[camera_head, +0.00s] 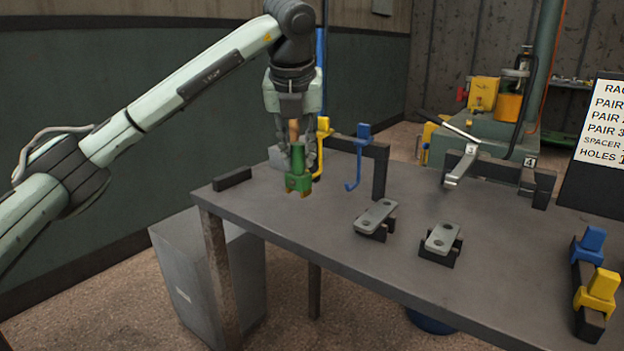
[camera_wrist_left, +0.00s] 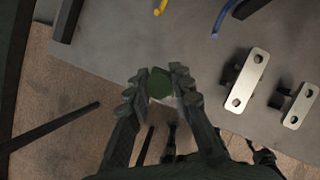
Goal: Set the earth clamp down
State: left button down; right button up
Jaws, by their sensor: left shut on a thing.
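The earth clamp (camera_head: 299,182) is green with copper-coloured tips at its lower end. My left gripper (camera_head: 297,150) points down and is shut on it, near the left end of the table. The clamp hangs upright in the head view, and I cannot tell whether it touches anything below. In the left wrist view the green clamp (camera_wrist_left: 159,84) sits between the fingers of my left gripper (camera_wrist_left: 160,88), near the table edge. My right gripper is not in view.
The grey table (camera_head: 330,225) carries a dark bar (camera_head: 232,179) at its left edge. A rack holds yellow (camera_head: 323,125) and blue (camera_head: 363,140) hooked pieces close behind the gripper. Two metal plates on dark blocks (camera_head: 377,217) (camera_head: 442,240) stand mid-table. Blue and yellow pieces stand at right.

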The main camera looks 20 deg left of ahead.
pick_arm(q)
jog(key=x, duration=0.4)
jog(key=w+x, duration=0.1)
jog(key=x, duration=0.1)
jog(key=shift+w+d+p, duration=0.15)
jog(key=shift+d+p, duration=0.1)
jog(key=shift+p, duration=0.15)
jog(key=shift+f, duration=0.25)
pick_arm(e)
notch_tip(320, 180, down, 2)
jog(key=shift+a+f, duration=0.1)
pick_arm(q)
jog(key=shift+f, duration=0.1)
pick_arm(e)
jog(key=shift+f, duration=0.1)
pick_arm(q)
jog(key=c, duration=1.8)
grip_release()
jog(key=shift+f, duration=0.1)
jog(key=o, duration=0.5)
jog(key=shift+c, duration=0.2)
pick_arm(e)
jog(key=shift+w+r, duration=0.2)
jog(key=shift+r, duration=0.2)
